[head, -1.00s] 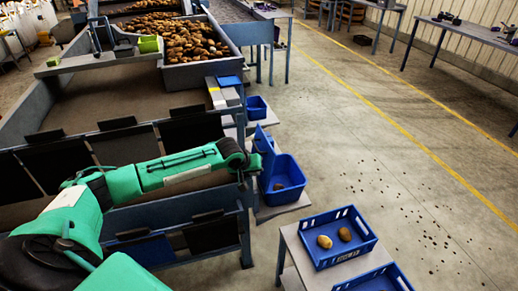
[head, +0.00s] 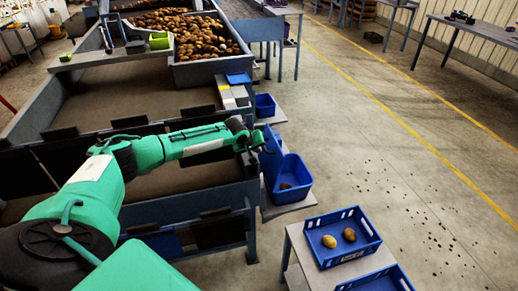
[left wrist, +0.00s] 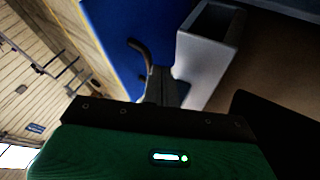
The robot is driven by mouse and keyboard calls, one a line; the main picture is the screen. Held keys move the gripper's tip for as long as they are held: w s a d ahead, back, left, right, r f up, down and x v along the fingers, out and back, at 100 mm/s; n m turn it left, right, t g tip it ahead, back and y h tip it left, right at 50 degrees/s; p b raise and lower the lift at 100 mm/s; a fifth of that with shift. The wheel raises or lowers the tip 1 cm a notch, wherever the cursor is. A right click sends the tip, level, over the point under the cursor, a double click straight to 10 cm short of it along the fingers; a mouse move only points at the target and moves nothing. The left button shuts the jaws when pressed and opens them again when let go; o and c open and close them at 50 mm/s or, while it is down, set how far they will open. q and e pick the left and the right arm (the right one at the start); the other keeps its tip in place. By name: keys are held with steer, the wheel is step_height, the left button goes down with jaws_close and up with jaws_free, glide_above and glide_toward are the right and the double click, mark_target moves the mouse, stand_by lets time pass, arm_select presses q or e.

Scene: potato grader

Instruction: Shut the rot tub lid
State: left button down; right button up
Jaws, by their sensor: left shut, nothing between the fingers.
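The rot tub (head: 298,178) is a blue open-topped tub on a low grey stand right of the grader, with a dark lump inside. Its blue lid (head: 269,152) stands up, open, along the tub's left side. My left gripper (head: 250,138) is shut and empty, just left of the raised lid; I cannot tell if they touch. In the left wrist view a blue panel (left wrist: 120,35), likely the lid, lies ahead of the shut fingers (left wrist: 160,88), with a dark hooked piece overlapping it. My right gripper is not in view.
The grader frame (head: 215,190) runs under my left arm. A blue crate (head: 340,250) with two potatoes sits on a near table, another crate (head: 385,280) beside it. A smaller blue bin (head: 265,104) stands behind the tub. The floor to the right is open, with scattered crumbs.

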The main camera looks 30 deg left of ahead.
arm_select(q)
steer(key=shift+x, duration=1.3)
